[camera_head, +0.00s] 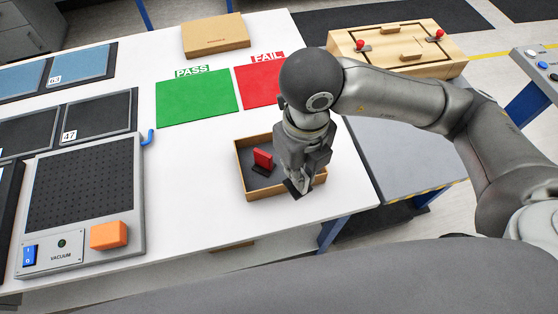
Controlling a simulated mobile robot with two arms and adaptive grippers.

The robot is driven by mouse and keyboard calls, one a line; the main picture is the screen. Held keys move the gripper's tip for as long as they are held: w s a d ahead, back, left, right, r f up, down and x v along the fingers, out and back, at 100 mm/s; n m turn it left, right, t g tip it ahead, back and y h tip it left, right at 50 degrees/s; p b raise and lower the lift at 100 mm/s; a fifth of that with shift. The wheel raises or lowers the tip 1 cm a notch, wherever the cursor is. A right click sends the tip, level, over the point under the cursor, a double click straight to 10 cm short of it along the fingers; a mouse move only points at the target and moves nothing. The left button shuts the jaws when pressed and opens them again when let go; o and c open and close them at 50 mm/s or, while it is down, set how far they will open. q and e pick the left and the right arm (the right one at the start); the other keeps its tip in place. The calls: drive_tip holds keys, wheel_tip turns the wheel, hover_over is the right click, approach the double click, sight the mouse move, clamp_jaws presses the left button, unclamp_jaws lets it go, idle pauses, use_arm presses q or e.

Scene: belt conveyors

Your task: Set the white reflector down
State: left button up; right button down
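I cannot make out a white reflector in the head view. My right gripper (297,187) points down over the right part of a shallow wooden tray (243,176) with a dark floor. Its fingers are seen from above and partly hidden by the wrist, so I cannot tell whether they are open or hold anything. A red piece on a black base (263,158) stands in the tray, left of the gripper. The green PASS mat (197,97) and the red FAIL mat (258,86) lie behind the tray. My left gripper is not in view.
A vacuum plate (85,185) with an orange block (108,235) is at the left. Dark numbered trays (97,115) lie behind it. A cardboard box (215,35) is at the back. A wooden fixture with red knobs (398,48) stands at the right. White table between plate and tray is clear.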

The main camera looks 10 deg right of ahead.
drive_tip(key=m, duration=0.3)
drive_tip(key=shift+s+a+r, duration=0.25)
drive_tip(key=shift+a+r, duration=0.05)
drive_tip(key=shift+a, duration=0.1)
drive_tip(key=shift+w+f+m, duration=0.15)
drive_tip(key=shift+w+m, duration=0.15)
drive_tip(key=w+d+f+p, duration=0.1)
drive_tip(key=w+f, duration=0.3)
drive_tip(key=w+d+f+p, duration=0.1)
drive_tip(key=w+f+p, duration=0.1)
drive_tip(key=w+f, duration=0.1)
drive_tip(key=w+d+f+p, duration=0.1)
drive_tip(key=w+d+f, duration=0.1)
drive_tip(key=w+f, duration=0.2)
drive_tip(key=shift+w+f, duration=0.3)
drive_tip(key=shift+w, duration=0.55)
drive_tip(key=shift+f, duration=0.55)
drive_tip(key=shift+f, duration=0.1)
